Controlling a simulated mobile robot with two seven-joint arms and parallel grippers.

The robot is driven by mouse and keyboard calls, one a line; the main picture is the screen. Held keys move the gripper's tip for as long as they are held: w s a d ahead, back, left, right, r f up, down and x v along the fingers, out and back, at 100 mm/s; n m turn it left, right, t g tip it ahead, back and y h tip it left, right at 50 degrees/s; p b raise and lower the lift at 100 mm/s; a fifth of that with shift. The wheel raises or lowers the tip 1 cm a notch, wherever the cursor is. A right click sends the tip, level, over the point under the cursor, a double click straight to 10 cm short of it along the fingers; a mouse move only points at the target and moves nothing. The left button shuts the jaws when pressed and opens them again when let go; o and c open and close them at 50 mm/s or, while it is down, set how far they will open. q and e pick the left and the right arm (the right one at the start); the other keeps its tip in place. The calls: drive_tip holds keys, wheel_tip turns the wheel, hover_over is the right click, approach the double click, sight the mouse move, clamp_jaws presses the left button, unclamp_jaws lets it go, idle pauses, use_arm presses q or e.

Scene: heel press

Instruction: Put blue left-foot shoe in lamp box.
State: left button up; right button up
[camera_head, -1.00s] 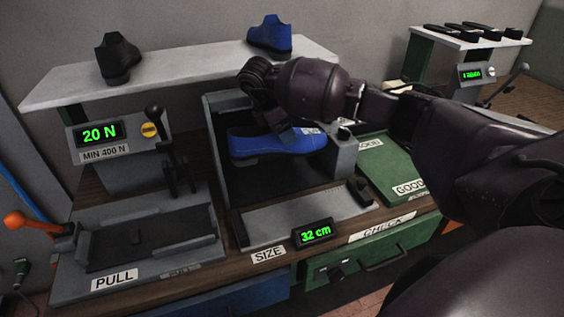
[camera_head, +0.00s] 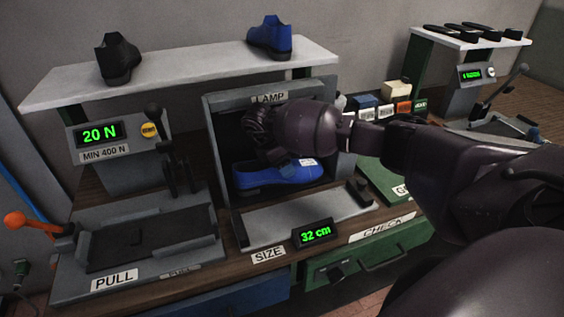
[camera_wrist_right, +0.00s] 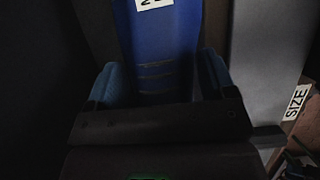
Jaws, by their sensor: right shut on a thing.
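A blue shoe (camera_head: 274,178) is at the open front of the lamp box (camera_head: 330,120), low against its dark interior, toe to the right. I cannot tell whether its sole touches the box floor. My right gripper (camera_head: 275,150) reaches it from above and is shut on it; the hand hides part of its top. In the right wrist view the shoe (camera_wrist_right: 160,45), with a white label, lies between the two blue-grey fingers (camera_wrist_right: 160,85). Another blue shoe (camera_head: 270,37) stands on the white shelf. My left gripper is not in view.
The SIZE gauge (camera_head: 300,217) reading 32 cm lies in front of the lamp box. The PULL rig (camera_head: 150,235) is to the left. A black shoe (camera_head: 118,60) is on the shelf (camera_head: 190,67). Small boxes (camera_head: 385,105) and a green tray (camera_head: 378,180) are to the right.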

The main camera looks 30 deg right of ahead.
drive_tip(key=o, duration=1.2)
drive_tip(key=shift+r, duration=0.1)
drive_tip(key=shift+w+a+r, duration=0.1)
drive_tip(key=shift+a+r, duration=0.05)
drive_tip(key=shift+r, duration=0.1)
drive_tip(key=v, duration=0.6)
drive_tip(key=shift+a+r, duration=0.15)
drive_tip(key=shift+r, duration=0.2)
